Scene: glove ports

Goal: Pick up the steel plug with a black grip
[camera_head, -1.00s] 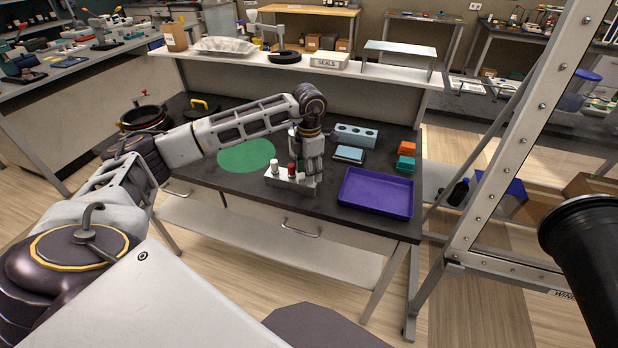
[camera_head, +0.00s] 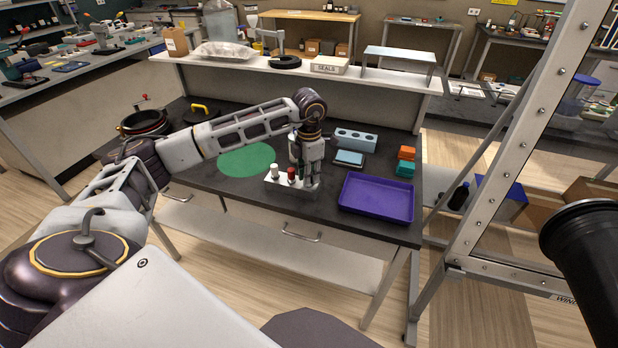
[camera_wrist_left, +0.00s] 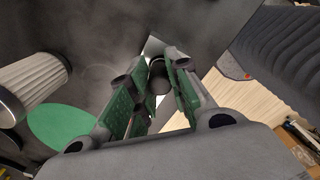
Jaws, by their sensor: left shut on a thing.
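A pale metal rack (camera_head: 278,184) stands near the front edge of the dark bench in the head view. A white-topped plug (camera_head: 275,170), a red-topped plug (camera_head: 292,175) and a green-topped plug (camera_head: 301,168) stand in it. My left gripper (camera_head: 314,184) points down at the rack's right end. In the left wrist view, my left gripper (camera_wrist_left: 158,95) has its green-padded fingers shut on a dark, round-ended grip (camera_wrist_left: 158,74), which fits the plug with a black grip. Its steel part is hidden. My right gripper is not in view.
A purple tray (camera_head: 376,198) lies right of the rack. A green round mat (camera_head: 246,158) lies to the left. A blue block with holes (camera_head: 356,139) and orange and teal blocks (camera_head: 406,160) stand behind. A shelf (camera_head: 300,68) runs along the back.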

